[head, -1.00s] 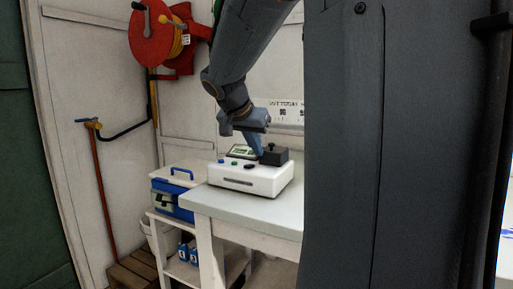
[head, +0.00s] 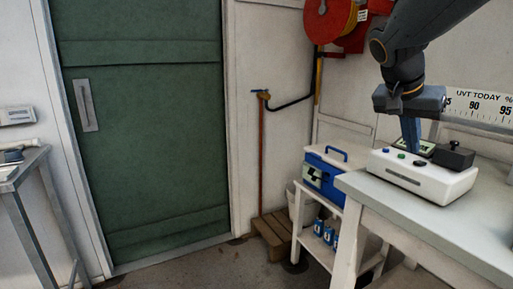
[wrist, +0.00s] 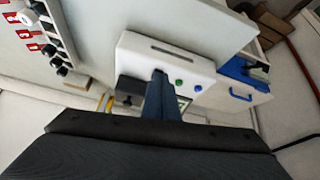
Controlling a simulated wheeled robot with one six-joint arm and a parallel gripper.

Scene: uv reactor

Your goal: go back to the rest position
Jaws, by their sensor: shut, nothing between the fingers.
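My gripper (head: 411,136) is shut and empty. It points down over the white UV reactor box (head: 424,180) on the table at the right of the head view. The box has green and blue buttons, a small display and a black block (head: 454,156) on top. In the wrist view my gripper (wrist: 160,78) reaches over the same white box (wrist: 190,58), its fingers together in front of the display. I cannot tell whether the fingertips touch the box.
The pale table (head: 400,205) holds the box. A low shelf beside it carries a blue case (head: 322,172). A green door (head: 150,130) and a red hose reel (head: 330,18) are behind. A metal table (head: 25,170) stands at left.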

